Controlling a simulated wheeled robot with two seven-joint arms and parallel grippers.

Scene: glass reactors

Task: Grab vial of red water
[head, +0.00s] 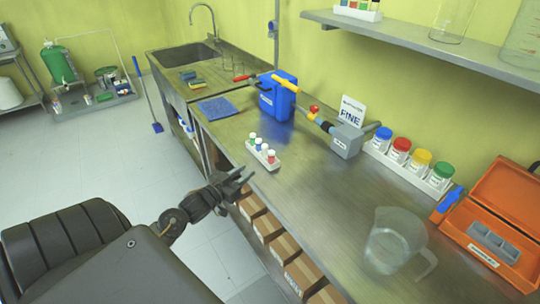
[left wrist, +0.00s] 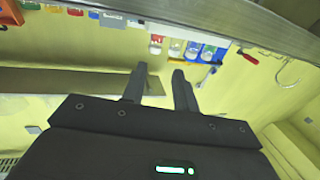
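The vial with the red cap (head: 271,157) stands upright at the near right end of a small white rack (head: 264,161) on the steel counter. Other vials with green, blue and white caps stand in the same rack. My left gripper (head: 246,177) is at the counter's front edge, to the lower left of the rack and apart from it. Its two fingers (left wrist: 158,82) are spread with nothing between them in the left wrist view. That view looks upside down, and a red-capped vial (left wrist: 157,40) seems to show beyond the fingers. My right gripper is not in view.
A blue jerrycan (head: 277,98) and a grey box (head: 347,141) stand behind the rack. Jars with coloured lids (head: 400,151) line the back. A clear beaker (head: 392,243) and an orange toolbox (head: 497,232) are at the right. Counter right of the rack is clear.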

